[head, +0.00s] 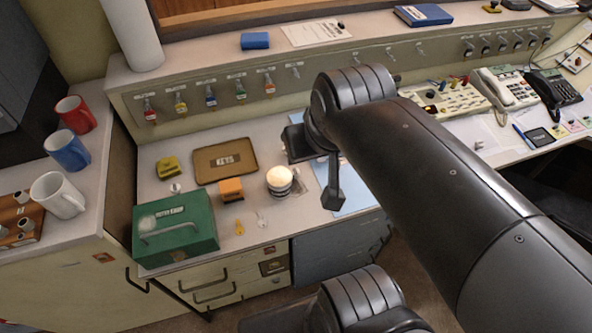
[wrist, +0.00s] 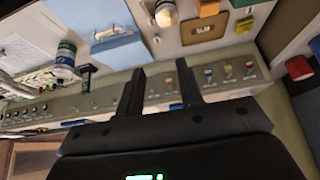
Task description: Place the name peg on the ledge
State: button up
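The ledge (head: 205,55) is the long pale shelf on top of the hook panel behind the desk. Grey pegs (head: 24,226) stand on a wooden board (head: 38,213) at the far left of the head view; I cannot tell whether one is the name peg. In the wrist view my gripper (wrist: 158,82) is open, its two dark fingers apart with nothing between them. The hook panel (wrist: 105,103) shows beyond the fingers. In the head view my arm hides part of the desk and panel.
The desk holds a green box (head: 175,228), a brown tray (head: 225,161) and an orange block (head: 231,189). Mugs (head: 67,152) stand left; phones (head: 509,87) stand right.

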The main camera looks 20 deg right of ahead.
jog(key=m+y, duration=1.2)
jog(key=m, duration=1.1)
send_near(299, 171)
jog(key=x, duration=0.8)
jog(key=shift+a+f, duration=0.15)
jog(key=shift+a, duration=0.25)
jog(key=shift+c, duration=0.3)
jog(key=c, duration=0.6)
